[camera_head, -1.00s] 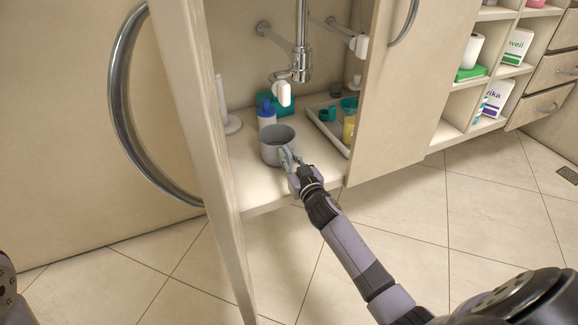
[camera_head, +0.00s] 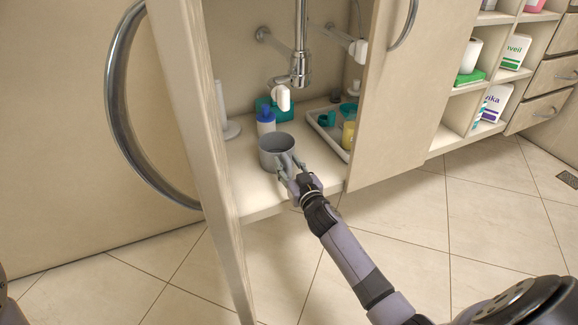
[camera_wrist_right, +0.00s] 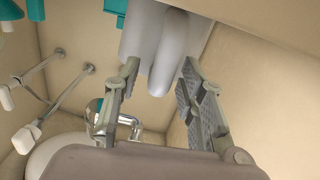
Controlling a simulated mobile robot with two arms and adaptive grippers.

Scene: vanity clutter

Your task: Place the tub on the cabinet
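A grey round tub (camera_head: 272,154) stands upright on the floor of the open cabinet (camera_head: 245,190), near its front edge. My right gripper (camera_head: 289,166) is at the near right side of the tub, with its fingers spread. In the right wrist view, the fingers of my right gripper (camera_wrist_right: 160,66) are apart, and the pale grey tub (camera_wrist_right: 143,28) lies between and beyond their tips. I cannot tell whether a finger still touches it. My left gripper is out of view.
Cabinet doors stand open at left (camera_head: 205,150) and right (camera_head: 405,110). Drain pipes (camera_head: 300,65) hang above.

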